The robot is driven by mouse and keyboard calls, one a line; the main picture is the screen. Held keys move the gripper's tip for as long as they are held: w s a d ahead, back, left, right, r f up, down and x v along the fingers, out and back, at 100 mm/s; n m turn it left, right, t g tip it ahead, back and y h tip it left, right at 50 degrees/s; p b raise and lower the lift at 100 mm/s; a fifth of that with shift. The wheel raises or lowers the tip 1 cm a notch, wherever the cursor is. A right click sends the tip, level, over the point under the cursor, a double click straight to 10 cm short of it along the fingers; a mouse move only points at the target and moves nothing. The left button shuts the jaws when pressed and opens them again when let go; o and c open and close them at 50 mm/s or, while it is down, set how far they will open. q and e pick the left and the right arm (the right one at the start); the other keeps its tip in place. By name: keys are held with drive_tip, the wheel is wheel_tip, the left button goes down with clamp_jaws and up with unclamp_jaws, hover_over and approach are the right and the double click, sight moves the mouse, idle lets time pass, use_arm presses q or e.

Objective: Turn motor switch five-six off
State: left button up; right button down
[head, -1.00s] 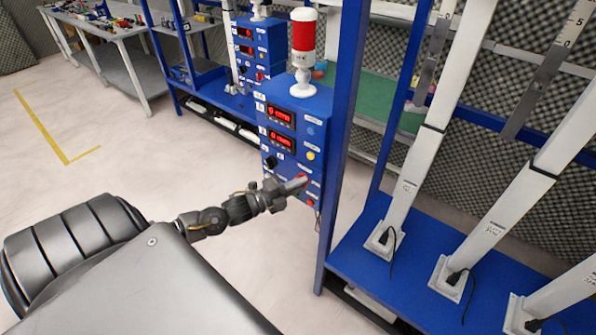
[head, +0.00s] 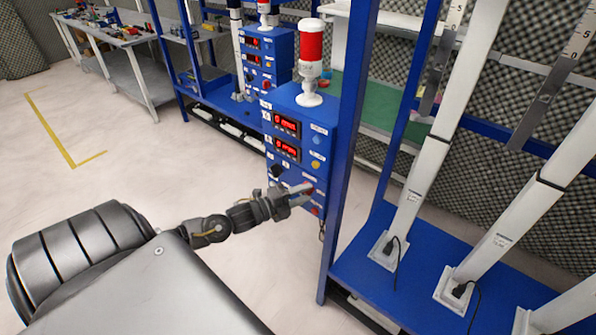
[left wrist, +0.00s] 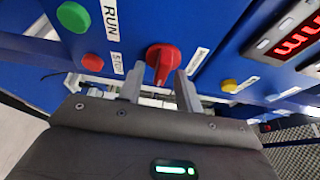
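A red rotary switch knob (left wrist: 162,58) sits on the front of a blue control box (head: 296,112). My left gripper (head: 305,192) is at the lower part of this box. In the left wrist view its two fingers (left wrist: 160,82) stand apart on either side of the knob, their tips near the panel. The right finger is very close to the knob; I cannot tell if it touches. A white label is beside the knob, too small to read for a number. My right gripper is not in view.
A green button (left wrist: 73,17) marked RUN and a red button (left wrist: 93,62) are left of the knob, a yellow one (left wrist: 229,86) right. A red-and-white lamp (head: 311,58) tops the box. A blue post (head: 350,150) stands close right. Floor at left is clear.

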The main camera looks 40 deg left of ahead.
use_arm(q)
drive_tip(key=b+v, duration=0.1)
drive_tip(key=v, duration=0.9)
drive_tip(key=shift+s+a+b, duration=0.15)
drive_tip(key=shift+s+b, duration=0.15)
drive_tip(key=shift+s, duration=0.05)
